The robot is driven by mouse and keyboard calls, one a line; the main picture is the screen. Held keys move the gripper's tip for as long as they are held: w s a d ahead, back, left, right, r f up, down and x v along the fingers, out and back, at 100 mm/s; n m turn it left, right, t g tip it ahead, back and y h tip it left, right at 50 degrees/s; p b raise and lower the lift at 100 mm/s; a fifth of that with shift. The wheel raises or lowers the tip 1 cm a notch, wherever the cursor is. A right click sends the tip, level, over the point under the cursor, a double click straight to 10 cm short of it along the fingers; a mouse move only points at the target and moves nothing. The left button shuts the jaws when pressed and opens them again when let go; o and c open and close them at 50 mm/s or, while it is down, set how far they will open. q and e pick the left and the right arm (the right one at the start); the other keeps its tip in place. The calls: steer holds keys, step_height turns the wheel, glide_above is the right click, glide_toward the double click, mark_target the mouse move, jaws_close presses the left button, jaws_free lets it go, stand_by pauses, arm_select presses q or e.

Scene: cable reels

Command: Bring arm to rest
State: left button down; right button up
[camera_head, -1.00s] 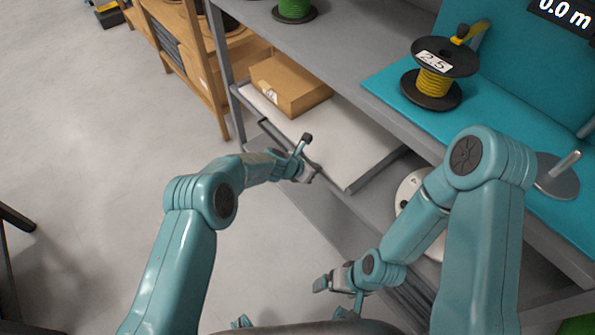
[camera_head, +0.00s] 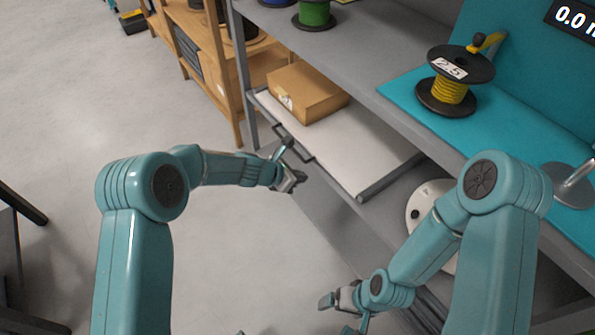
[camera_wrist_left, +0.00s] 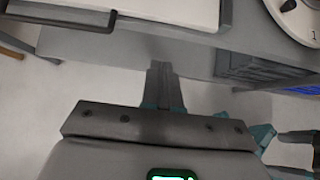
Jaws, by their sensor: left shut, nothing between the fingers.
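My left arm comes in from the left in the head view, and its gripper (camera_head: 292,182) is at the near edge of the pulled-out white drawer, in front of its handle. In the left wrist view the left gripper (camera_wrist_left: 163,85) is shut, with its fingers together and nothing between them. The drawer handle (camera_wrist_left: 60,14) is beyond and to the left of the fingers there, apart from them. My right arm is bent down at the right, and its gripper (camera_head: 330,302) is low, near the bottom of the view; its jaws are too small to judge.
The white drawer (camera_head: 385,172) sticks out under the bench with a cardboard box (camera_head: 308,92) on it. A yellow cable reel (camera_head: 450,88) stands on the teal mat (camera_head: 398,88). A white reel (camera_head: 428,200) is below. Open floor (camera_head: 60,120) lies to the left.

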arm_select(q)
steer(key=shift+s+a+r, duration=0.1)
steer(key=shift+a+r, duration=0.1)
steer(key=shift+r, duration=0.05)
steer(key=s+a+f+m+g+y+p, duration=0.1)
steer(key=s+a+f+m+g+p, duration=0.15)
steer(key=s+a, duration=0.5)
steer(key=s+a+f+m+g+y+p, duration=0.2)
steer(key=s+a+p, duration=0.25)
steer(key=s, duration=0.55)
steer(key=s+a+m, duration=0.1)
steer(key=s+m, duration=1.3)
steer(key=m, duration=0.4)
steer(key=shift+s+a+r, duration=0.25)
steer(key=shift+s+a, duration=0.1)
steer(key=shift+a, duration=0.05)
